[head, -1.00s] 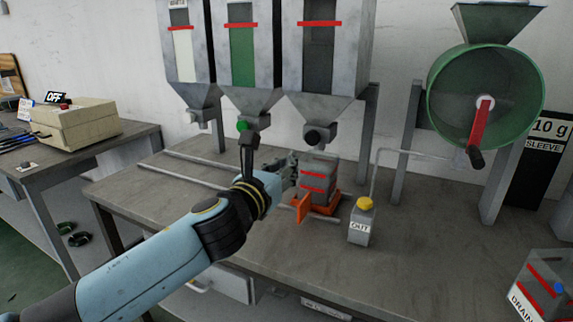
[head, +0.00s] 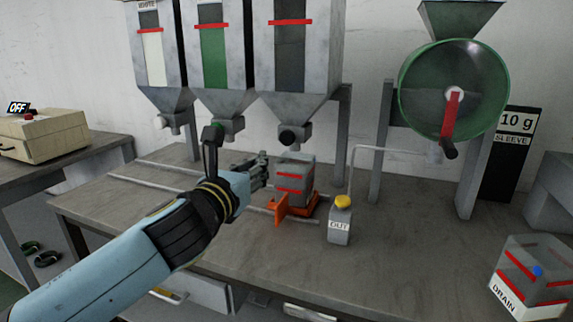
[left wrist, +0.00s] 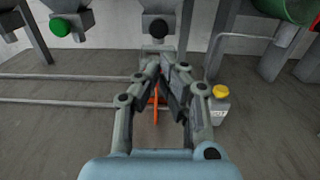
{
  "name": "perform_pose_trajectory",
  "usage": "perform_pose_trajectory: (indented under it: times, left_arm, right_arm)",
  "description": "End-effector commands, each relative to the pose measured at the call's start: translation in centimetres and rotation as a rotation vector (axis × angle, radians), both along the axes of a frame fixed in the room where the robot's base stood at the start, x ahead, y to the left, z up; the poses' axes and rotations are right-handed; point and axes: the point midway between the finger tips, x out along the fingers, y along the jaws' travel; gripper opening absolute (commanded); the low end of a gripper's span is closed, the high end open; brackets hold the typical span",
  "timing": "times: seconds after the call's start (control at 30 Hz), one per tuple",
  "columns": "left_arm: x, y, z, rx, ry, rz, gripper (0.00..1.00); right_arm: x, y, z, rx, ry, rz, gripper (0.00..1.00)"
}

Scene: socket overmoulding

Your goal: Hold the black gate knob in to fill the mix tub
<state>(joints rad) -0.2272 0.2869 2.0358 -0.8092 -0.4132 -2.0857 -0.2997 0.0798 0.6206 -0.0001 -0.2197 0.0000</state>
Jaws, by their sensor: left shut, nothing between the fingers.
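The black gate knob (head: 287,137) sits on the outlet of the right-hand hopper; it also shows in the left wrist view (left wrist: 158,28), beyond my fingertips. The mix tub (head: 293,188) is a grey box with red bands, standing on an orange carriage (head: 282,208) below that knob. My left gripper (head: 262,168) is shut and empty, just left of the tub and lower than the knob, apart from the knob. In the left wrist view its fingers (left wrist: 166,66) hide most of the tub. My right gripper is out of view.
A green knob (head: 212,135) is on the middle hopper, with my left arm in front. Two rails (head: 150,182) run along the bench. A yellow-topped OUT box (head: 340,224) stands right of the tub. A green drum (head: 453,90) and a DRAIN box (head: 532,275) are farther right.

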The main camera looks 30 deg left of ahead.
Motion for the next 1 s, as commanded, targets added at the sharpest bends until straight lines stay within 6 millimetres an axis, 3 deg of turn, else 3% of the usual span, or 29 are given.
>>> perform_pose_trajectory:
  times: [0.07, 0.53, 0.67, 1.0]
  left_arm:
    - [-0.3, -0.2, -0.4, 0.001, 0.002, -0.004, 0.0]
    - [0.4, 0.0, 0.1, 0.001, 0.002, -0.004, 0.0]
    - [2.2, 0.4, 0.2, -0.001, 0.0, -0.004, 0.0]
    - [9.2, 2.1, 0.1, -0.001, 0.001, -0.003, 0.0]
  right_arm:
    - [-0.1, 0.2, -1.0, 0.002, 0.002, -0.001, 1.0]
    - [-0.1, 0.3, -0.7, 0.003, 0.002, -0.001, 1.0]
    - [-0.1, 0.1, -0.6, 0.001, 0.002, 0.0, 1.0]
    - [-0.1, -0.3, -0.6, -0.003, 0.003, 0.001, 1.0]
